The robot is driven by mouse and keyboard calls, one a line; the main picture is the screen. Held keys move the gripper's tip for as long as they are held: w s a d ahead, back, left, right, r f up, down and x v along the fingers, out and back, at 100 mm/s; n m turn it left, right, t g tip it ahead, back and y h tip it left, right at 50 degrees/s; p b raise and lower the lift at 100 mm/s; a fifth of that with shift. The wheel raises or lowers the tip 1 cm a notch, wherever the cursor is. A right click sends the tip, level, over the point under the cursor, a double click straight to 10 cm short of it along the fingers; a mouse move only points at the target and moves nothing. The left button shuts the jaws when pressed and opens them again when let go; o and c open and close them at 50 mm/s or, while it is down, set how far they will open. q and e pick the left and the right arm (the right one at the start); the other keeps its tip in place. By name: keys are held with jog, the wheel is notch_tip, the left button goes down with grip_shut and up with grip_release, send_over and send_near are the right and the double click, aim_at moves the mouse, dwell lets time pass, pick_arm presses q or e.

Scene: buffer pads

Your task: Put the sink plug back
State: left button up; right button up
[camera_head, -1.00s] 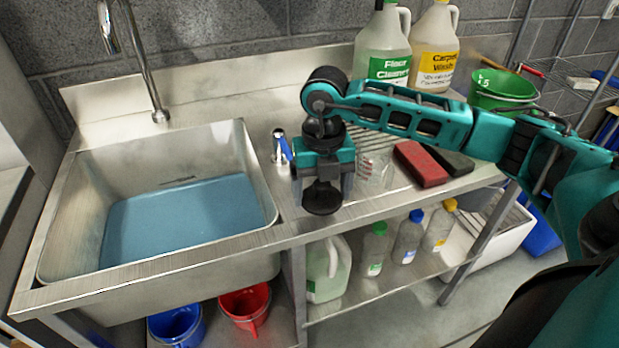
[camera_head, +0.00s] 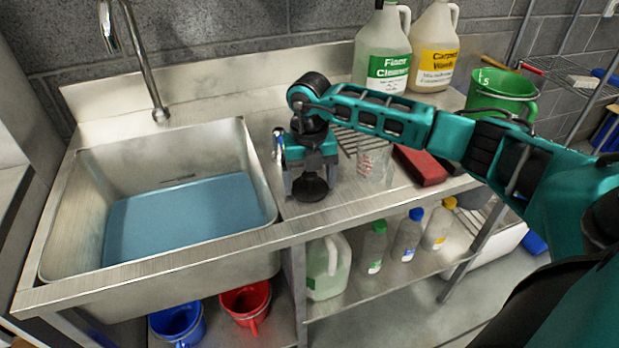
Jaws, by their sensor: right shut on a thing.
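The sink (camera_head: 68,225) is a steel basin at the left with blue water standing in it. My right gripper (camera_head: 310,182) is over the steel counter just right of the basin. It is shut on the sink plug (camera_head: 311,189), a dark round piece showing below the fingers. Whether the plug touches the counter I cannot tell. The drain at the bottom of the basin cannot be made out through the water. My left gripper is not in view.
A tap (camera_head: 145,65) arches over the sink's back edge. Right of my gripper are a clear measuring cup (camera_head: 374,163) and a red block (camera_head: 420,166). A floor cleaner jug (camera_head: 382,50), a carpet wash jug (camera_head: 434,50) and a green bucket (camera_head: 499,98) stand behind.

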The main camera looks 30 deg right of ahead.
aim_at(309, 174)
jog(key=shift+f, duration=0.1)
jog(key=o, duration=0.9)
notch_tip(309, 174, up, 12)
dwell(0.4)
